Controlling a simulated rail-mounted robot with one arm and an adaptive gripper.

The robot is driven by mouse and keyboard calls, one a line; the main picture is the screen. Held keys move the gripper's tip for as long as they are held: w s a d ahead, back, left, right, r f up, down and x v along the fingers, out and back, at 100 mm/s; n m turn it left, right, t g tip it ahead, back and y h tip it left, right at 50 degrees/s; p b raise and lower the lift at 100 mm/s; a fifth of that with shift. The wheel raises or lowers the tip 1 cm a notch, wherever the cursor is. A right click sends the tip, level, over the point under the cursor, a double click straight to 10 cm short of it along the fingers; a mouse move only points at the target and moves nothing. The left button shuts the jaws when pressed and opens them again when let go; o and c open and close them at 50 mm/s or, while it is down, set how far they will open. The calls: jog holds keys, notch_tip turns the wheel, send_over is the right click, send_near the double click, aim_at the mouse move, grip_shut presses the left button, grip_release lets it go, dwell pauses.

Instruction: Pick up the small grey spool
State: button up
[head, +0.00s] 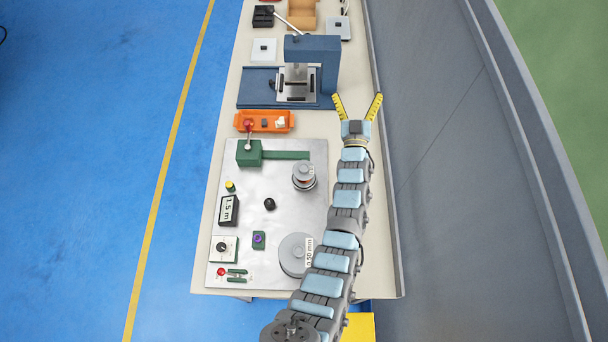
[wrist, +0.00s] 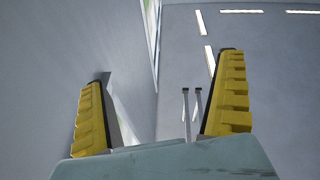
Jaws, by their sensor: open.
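The small grey spool (head: 304,172) stands on the metal plate of the winder, right of its middle, in the head view. A larger grey spool (head: 293,255) with a "0.50 mm" label sits nearer, partly behind my arm. My gripper (head: 357,99) is open with its two yellow fingers spread. It is farther up the picture and to the right of the small spool, over the bench's right edge and apart from the spool. In the wrist view the open fingers (wrist: 165,66) have nothing between them, and no spool shows.
The metal plate (head: 285,215) also carries a green block with a lever (head: 249,153), a "1.5 m" display (head: 228,210) and a black knob (head: 270,204). An orange tray (head: 264,121) and a blue press (head: 313,60) stand beyond. A grey wall (head: 440,150) runs along the right.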

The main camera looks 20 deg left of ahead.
jog(key=w+d+f+m+g+h+b, duration=0.2)
jog(key=w+f+m+g+h, duration=0.15)
jog(key=w, duration=0.35)
jog(key=w+d+f+m+g+h+b, duration=0.2)
jog(key=w+g+h, duration=0.15)
jog(key=w, duration=0.35)
jog(key=m+g+b, duration=0.5)
jog(key=g+b, duration=0.4)
jog(key=g, duration=0.5)
send_over(304, 168)
jog(key=f, duration=0.7)
jog(key=w+f, duration=0.1)
jog(key=f, duration=0.2)
jog(key=shift+f, duration=0.3)
notch_tip(304, 168, down, 2)
jog(key=shift+a+f+p, duration=0.1)
jog(key=shift+p, duration=0.2)
jog(key=shift+f, duration=2.15)
jog(key=shift+s+f, duration=0.25)
jog(key=shift+f, duration=0.7)
jog(key=shift+s+f, duration=0.2)
jog(key=shift+f, duration=1.4)
